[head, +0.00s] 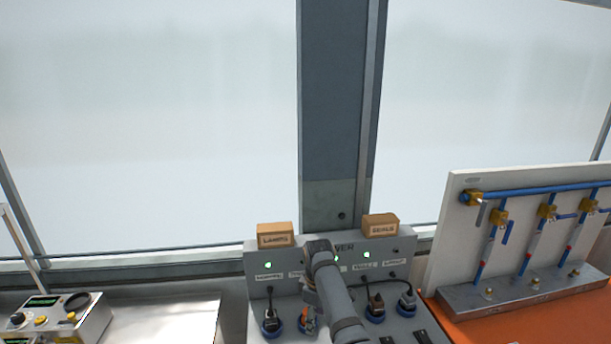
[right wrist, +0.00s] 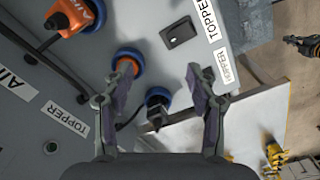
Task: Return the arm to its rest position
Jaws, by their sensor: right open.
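My right arm (head: 338,297) reaches up from the bottom middle of the head view, over the grey power panel (head: 405,243), and bends down at its top. In the right wrist view my right gripper (right wrist: 155,86) is open, its two fingers wide apart. Nothing is held between them. A black plug in a blue ring socket (right wrist: 158,97) and an orange plug in a blue ring socket (right wrist: 128,62) show beyond the fingers. A dark jointed shape (right wrist: 300,45) at the right edge may be my left gripper; its jaws are unclear.
Wooden label blocks (head: 275,235) (head: 380,226) stand on top of the panel. Black plugs (head: 270,322) (head: 375,308) sit in its sockets. A white board with blue pipes (head: 535,195) stands at right, a control box (head: 65,318) at left. Space above the panel is clear.

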